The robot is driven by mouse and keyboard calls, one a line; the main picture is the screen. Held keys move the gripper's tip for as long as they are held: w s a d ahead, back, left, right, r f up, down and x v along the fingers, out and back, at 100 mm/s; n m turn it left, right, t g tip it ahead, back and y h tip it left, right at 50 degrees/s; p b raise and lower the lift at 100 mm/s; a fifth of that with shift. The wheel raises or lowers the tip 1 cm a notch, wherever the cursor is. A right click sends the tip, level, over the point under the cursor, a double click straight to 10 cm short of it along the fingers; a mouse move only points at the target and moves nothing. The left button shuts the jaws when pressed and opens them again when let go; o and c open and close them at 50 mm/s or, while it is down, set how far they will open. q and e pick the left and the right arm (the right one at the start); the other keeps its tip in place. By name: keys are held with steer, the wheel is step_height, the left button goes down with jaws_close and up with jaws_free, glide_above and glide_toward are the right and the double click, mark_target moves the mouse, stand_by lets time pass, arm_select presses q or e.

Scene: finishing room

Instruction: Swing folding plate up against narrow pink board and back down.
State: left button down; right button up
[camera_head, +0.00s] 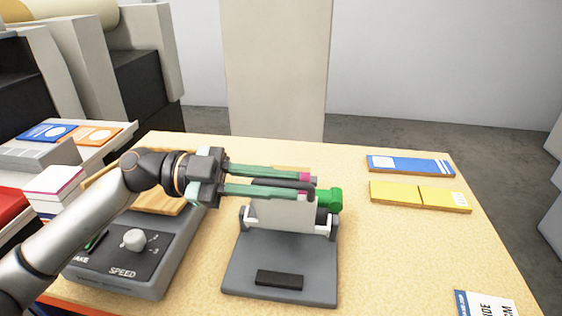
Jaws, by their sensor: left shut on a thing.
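The folding plate (283,213) is a pale panel on a grey hinged base (280,264). It stands raised, with its lower edge at the white brackets. My left gripper (303,187) reaches in from the left, its two green fingers on either side of a dark bar along the plate's top. It is shut on the plate there, though the exact contact is partly hidden. Small pink patches show by the fingertips; I cannot tell whether they belong to the narrow pink board or the fingers. No separate pink board shows clearly. My right gripper is not in view.
A green knob (330,199) sits right of the plate. A grey speed-control box (135,258) stands left. Blue (410,166) and yellow (420,196) flat pieces lie at right; a printed card (487,304) lies at front right. The table (400,255) is clear between.

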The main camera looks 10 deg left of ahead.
arm_select(q)
steer(key=shift+s+f+m+b, duration=0.2)
steer(key=shift+s+f+m, duration=0.25)
steer(key=shift+s+m, duration=0.15)
steer(key=shift+s+f+m+b, duration=0.2)
steer(key=shift+s+f+m, duration=0.3)
steer(key=shift+s, duration=0.2)
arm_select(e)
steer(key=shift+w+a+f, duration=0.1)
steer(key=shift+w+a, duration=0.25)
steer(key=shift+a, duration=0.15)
arm_select(q)
steer(key=c, duration=0.9)
jaws_free()
steer(key=shift+o, duration=0.2)
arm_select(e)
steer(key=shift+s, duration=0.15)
arm_select(q)
steer(key=shift+a, duration=0.1)
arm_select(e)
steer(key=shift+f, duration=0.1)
arm_select(q)
steer(key=a+b, duration=0.1)
steer(key=a, duration=1.1)
steer(key=shift+a+b, duration=0.2)
steer(key=shift+b, duration=0.2)
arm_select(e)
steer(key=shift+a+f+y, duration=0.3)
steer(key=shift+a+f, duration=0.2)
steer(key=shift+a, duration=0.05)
